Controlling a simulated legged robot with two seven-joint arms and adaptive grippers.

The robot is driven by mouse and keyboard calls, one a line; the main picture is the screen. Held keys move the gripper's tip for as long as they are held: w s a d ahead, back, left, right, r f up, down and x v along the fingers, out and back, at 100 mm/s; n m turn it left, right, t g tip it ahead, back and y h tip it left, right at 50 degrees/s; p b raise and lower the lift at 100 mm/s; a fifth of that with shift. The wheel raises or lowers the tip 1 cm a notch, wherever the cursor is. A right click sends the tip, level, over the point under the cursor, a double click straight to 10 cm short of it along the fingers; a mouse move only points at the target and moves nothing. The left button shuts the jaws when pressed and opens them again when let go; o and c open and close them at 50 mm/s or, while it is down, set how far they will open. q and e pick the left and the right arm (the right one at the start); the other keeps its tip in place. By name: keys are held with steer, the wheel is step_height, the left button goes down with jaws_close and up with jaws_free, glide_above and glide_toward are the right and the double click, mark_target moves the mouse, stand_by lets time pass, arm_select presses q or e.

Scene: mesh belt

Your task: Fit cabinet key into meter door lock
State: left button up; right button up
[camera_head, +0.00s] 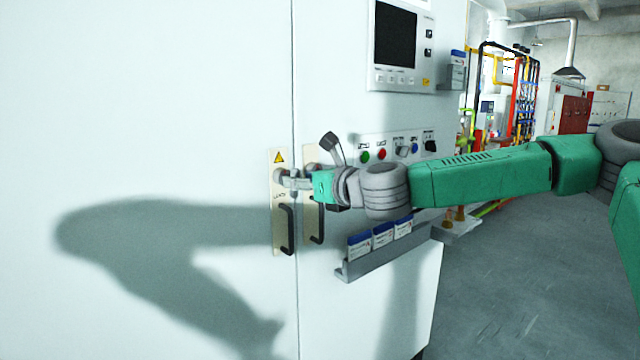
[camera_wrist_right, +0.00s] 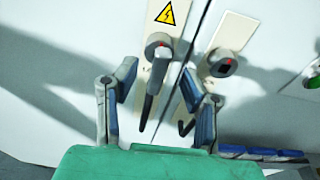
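The pale meter cabinet door has a long plate (camera_head: 279,200) with a yellow warning triangle, a round lock and a black handle (camera_head: 288,230). In the right wrist view, the lock (camera_wrist_right: 160,42) has a red mark and the handle (camera_wrist_right: 154,88) hangs below it. A second plate beside it carries another lock (camera_wrist_right: 220,65). My right gripper (camera_head: 290,181) is in front of the first plate at lock height. In the wrist view its fingers (camera_wrist_right: 158,92) are apart, with the first handle showing between them. I cannot make out a key. My left gripper is not in view.
A control panel with a screen (camera_head: 395,36) and buttons (camera_head: 382,154) is right of the plates. A rack (camera_head: 378,252) holding blue-and-white booklets juts out below my right arm. Open grey floor (camera_head: 500,290) lies to the right.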

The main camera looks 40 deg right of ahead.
steer(key=s+d+r, duration=0.1)
steer(key=s, duration=0.9)
steer(key=shift+r, duration=0.15)
